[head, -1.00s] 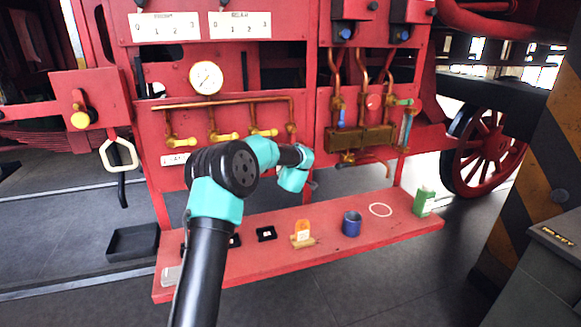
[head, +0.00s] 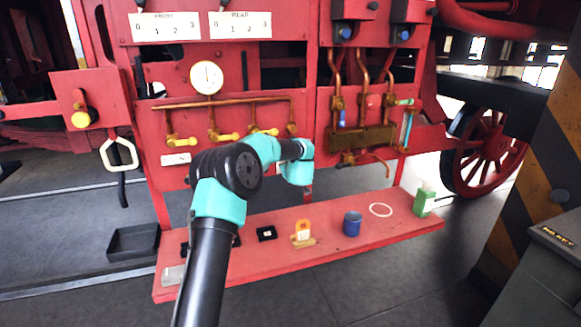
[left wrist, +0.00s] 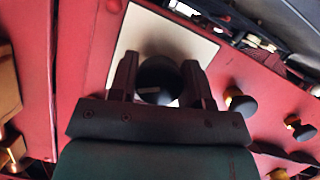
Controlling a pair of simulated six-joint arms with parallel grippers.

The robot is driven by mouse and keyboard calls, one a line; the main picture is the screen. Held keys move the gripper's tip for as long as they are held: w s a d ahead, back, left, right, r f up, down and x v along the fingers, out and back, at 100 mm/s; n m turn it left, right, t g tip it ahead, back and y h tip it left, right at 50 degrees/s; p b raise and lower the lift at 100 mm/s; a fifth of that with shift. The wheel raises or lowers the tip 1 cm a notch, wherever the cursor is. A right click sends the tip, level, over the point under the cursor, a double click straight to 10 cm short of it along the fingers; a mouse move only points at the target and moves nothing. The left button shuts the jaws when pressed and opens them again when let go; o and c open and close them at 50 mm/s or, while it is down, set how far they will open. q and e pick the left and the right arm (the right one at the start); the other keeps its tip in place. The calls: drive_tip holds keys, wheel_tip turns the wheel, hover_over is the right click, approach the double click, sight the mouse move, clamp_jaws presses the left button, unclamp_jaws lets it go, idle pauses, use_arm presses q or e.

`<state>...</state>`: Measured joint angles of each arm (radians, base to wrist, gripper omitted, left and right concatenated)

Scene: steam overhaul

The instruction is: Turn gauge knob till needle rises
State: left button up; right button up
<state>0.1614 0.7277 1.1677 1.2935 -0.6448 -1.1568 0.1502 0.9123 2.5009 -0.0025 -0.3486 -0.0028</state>
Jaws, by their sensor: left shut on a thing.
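In the left wrist view a round black knob (left wrist: 160,80) sits between the two dark fingers of my left gripper (left wrist: 158,84), which is shut on it. A cream plate (left wrist: 170,38) on the red panel lies behind the knob. In the head view the round white gauge (head: 206,77) with a brass-coloured rim stands above the copper pipe. Its thin needle looks nearly upright. In the head view my left arm reaches toward the lower red panel, and its fingertips and the held knob are hidden. My right gripper is in neither view.
Other black knobs (left wrist: 240,103) are close to my left gripper. Brass valves (head: 223,137) line the panel. A red shelf (head: 335,246) holds a blue cup (head: 352,224), an orange-and-white item (head: 303,232), a pale ring (head: 381,210) and a green bottle (head: 424,202).

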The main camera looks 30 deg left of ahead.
use_arm(q)
drive_tip(key=shift+r, duration=0.1)
drive_tip(key=o, duration=0.9)
drive_tip(key=v, duration=1.7)
drive_tip(key=shift+s+r, duration=0.15)
drive_tip(key=shift+s, duration=0.05)
